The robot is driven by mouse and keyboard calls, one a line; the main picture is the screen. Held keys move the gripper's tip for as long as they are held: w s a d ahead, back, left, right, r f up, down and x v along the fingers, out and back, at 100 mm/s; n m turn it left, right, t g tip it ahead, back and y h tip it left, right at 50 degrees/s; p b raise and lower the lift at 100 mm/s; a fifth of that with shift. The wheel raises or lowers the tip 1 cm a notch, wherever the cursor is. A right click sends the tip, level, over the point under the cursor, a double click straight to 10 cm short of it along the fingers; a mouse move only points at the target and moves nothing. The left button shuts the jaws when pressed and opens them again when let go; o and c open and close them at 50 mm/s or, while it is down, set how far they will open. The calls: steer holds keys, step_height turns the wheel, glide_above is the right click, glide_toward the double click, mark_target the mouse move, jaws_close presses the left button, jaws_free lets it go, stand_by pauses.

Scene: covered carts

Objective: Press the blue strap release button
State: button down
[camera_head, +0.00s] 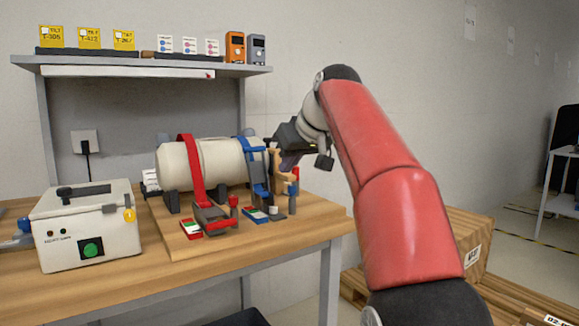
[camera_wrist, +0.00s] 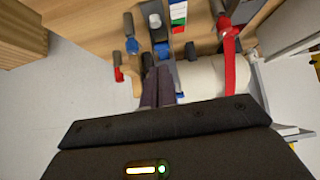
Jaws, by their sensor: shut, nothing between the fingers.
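A white cylinder (camera_head: 220,160) lies on a wooden board, held by a red strap (camera_head: 191,165) and a blue strap (camera_head: 255,170). The blue strap runs down the cylinder's right end to a dark buckle. In the wrist view, blue parts (camera_wrist: 161,50) show just beyond the fingers, and another blue piece (camera_wrist: 132,46) sits to their left. I cannot tell which blue part is the release button. My gripper (camera_head: 287,164) is at the right end of the cylinder, above the board. Its fingers (camera_wrist: 157,72) are shut and empty; contact with the blue parts cannot be judged.
A tan post with a red piece (camera_head: 295,182) stands close beside my gripper. The red strap's buckle (camera_head: 213,215) is further left. A white box with a green button (camera_head: 91,250) stands at the table's left. A shelf (camera_head: 150,62) spans above; open floor lies to the right.

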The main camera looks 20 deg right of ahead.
glide_above(276, 209)
steer(key=f, duration=0.5)
steer(key=shift+s+f, duration=0.3)
step_height(276, 209, down, 2)
steer(key=shift+s+d+f+b, duration=0.1)
steer(key=shift+s+f+b, duration=0.1)
steer(key=shift+b, duration=0.6)
steer(key=shift+w+f, duration=0.1)
steer(key=shift+f, duration=0.35)
steer(key=shift+f+b, duration=0.7)
steer(key=shift+f, duration=0.5)
steer(key=r+p, duration=0.2)
steer(key=r, duration=0.1)
steer(key=r+p, duration=0.1)
steer(key=r, duration=0.1)
steer(key=shift+s+r, duration=0.2)
steer(key=shift+s, duration=0.1)
steer(key=v, duration=0.9)
steer(key=shift+s+r, duration=0.2)
steer(key=shift+r, duration=0.1)
